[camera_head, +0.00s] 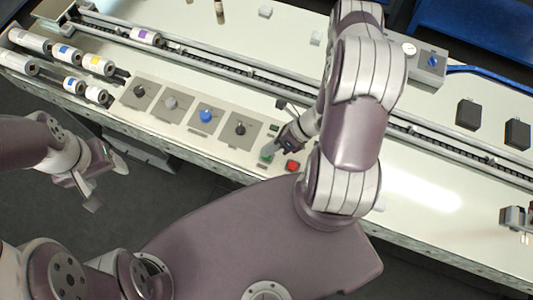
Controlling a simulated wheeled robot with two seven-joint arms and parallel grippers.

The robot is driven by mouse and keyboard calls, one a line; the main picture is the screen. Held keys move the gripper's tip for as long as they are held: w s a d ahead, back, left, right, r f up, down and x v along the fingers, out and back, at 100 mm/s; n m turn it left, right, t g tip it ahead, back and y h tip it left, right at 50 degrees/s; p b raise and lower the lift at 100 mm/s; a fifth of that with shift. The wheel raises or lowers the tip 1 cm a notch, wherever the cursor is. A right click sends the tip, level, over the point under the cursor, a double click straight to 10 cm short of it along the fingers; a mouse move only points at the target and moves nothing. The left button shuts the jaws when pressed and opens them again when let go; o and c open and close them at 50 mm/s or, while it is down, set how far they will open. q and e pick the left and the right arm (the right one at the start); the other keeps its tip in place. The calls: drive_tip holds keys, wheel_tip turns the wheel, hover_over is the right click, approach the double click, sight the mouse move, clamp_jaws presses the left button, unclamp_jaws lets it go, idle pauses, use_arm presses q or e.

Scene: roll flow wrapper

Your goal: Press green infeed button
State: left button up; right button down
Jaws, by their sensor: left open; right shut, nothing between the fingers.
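The green infeed button (266,156) sits on the machine's front panel, left of a red button (292,165). My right gripper (275,150) is shut and empty, with its fingertips at the green button and partly covering it. I cannot tell whether the fingertips touch or press the button. My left gripper (107,186) is open and empty, low in front of the machine's front edge, well left of the buttons.
Several knobs on square plates, one of them blue (206,115), line the panel left of the buttons. Labelled rolls (97,64) lie at the far left. A long conveyor track (220,77) runs behind. Black blocks (468,114) stand at the right.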

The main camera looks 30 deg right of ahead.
drive_tip(key=shift+f+b, duration=0.4)
drive_tip(key=shift+f, duration=0.05)
